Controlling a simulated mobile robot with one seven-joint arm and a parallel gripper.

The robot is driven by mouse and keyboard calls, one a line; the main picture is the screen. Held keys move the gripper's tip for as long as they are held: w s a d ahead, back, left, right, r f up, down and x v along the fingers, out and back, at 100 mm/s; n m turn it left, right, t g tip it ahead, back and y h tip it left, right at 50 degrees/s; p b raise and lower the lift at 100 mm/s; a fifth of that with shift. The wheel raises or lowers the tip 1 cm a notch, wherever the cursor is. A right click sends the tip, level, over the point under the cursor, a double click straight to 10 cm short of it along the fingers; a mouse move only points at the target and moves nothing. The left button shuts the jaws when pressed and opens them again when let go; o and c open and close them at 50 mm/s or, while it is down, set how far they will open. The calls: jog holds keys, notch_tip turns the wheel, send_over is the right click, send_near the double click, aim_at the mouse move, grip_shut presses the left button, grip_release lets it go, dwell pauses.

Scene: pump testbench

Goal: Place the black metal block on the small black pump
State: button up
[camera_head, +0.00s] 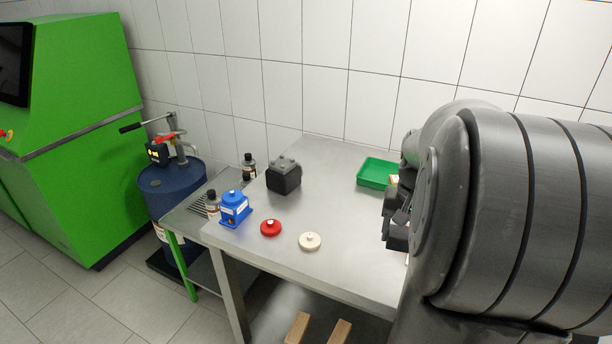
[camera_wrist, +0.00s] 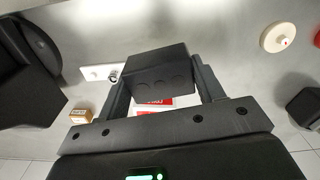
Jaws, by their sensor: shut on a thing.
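My gripper (camera_wrist: 160,88) is shut on the black metal block (camera_wrist: 153,60), which sits between its two fingers in the wrist view. In the head view my gripper (camera_head: 396,228) is partly hidden by my arm, at the right of the steel table, and I cannot clearly make out the block there. The small black pump (camera_head: 284,178), a dark body with a greyer top, stands upright on the table toward the back left, well apart from the gripper.
A blue pump (camera_head: 234,210), a red disc (camera_head: 271,228) and a cream disc (camera_head: 310,241) lie left of the gripper. A green tray (camera_head: 376,173) is at the back. A small box (camera_wrist: 81,116) and a white plate (camera_wrist: 97,72) lie near the block. The middle of the table (camera_head: 325,200) is clear.

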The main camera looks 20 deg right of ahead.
jog(key=w+r+n, duration=0.4)
jog(key=w+n, duration=0.5)
jog(key=w, duration=0.4)
jog(key=w+r+n, duration=0.4)
jog(key=w+n, duration=0.4)
jog(key=w, duration=0.6)
jog(key=n, duration=0.8)
send_over(288, 167)
notch_tip(288, 167, down, 6)
jog(key=shift+s+r, duration=0.15)
jog(key=shift+r, duration=0.1)
jog(key=shift+a+f, duration=0.1)
jog(key=shift+f, duration=2)
jog(key=shift+f, duration=0.15)
jog(key=o, duration=1.1)
jog(key=shift+o, duration=0.2)
